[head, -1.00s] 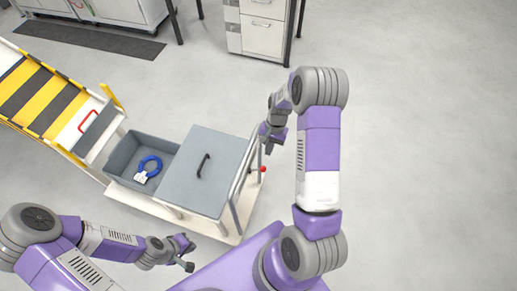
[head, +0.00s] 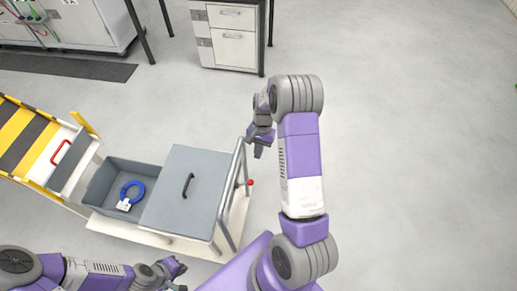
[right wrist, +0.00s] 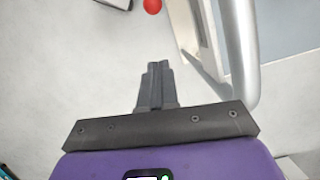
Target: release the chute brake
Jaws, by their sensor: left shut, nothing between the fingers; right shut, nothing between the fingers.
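The chute (head: 30,140) at the left has yellow and black stripes. It carries a red loop handle (head: 61,152) and a yellow bar (head: 84,123) at its upper edge. A red ball knob (head: 250,182) sits beside the cart's metal rail; it also shows at the top of the right wrist view (right wrist: 152,6). I cannot tell which part is the brake. My right gripper (head: 259,150) is above and apart from the knob; its fingers (right wrist: 157,68) are shut and empty. My left gripper (head: 180,275) is shut and empty at the bottom, below the cart, partly cut off.
The cart has a grey open bin (head: 100,190) holding a blue ring with a white tag (head: 130,195), and a grey lid (head: 205,185) with a black handle. A metal rail (head: 232,185) stands at its right end. Drawers (head: 235,45) stand behind. The floor at right is clear.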

